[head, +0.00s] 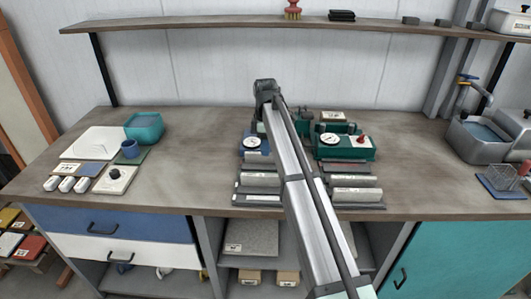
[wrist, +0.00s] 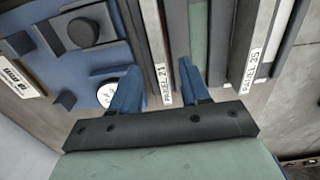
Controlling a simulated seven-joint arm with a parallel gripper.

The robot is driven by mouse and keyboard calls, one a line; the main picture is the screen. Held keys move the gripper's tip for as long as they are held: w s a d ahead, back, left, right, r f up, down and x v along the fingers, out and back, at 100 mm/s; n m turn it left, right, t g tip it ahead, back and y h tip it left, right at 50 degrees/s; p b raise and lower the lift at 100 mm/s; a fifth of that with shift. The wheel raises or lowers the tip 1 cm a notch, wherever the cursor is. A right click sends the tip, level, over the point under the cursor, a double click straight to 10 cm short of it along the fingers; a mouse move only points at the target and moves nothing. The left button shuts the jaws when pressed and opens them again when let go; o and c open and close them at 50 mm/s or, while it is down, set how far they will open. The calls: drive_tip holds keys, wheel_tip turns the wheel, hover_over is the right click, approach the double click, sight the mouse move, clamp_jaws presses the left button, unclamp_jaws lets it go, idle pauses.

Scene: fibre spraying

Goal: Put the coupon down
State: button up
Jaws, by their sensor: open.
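My gripper (wrist: 158,88) is open in the wrist view, its two blue fingers apart with nothing clearly held between them. It is above a blue device and a strip labelled "PANEL 21" (wrist: 164,72). I cannot tell which piece is the coupon; narrow grey and green strips lie beyond the fingers. A second label, "PANEL 25" (wrist: 250,70), is to the right. In the head view my arm reaches over the bench and hides part of the middle; the fingertips cannot be made out there.
A blue device with a dial (head: 253,143) and a green device (head: 345,146) stand either side of my arm. Grey bars (head: 262,180) lie in front of the blue device. A teal bin (head: 145,127) is at left and a sink (head: 478,140) at right. Bare bench (head: 200,150) lies between.

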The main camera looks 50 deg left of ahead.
wheel_tip(320, 180, up, 8)
idle(0.4)
drive_tip(key=shift+f, duration=0.15)
idle(0.3)
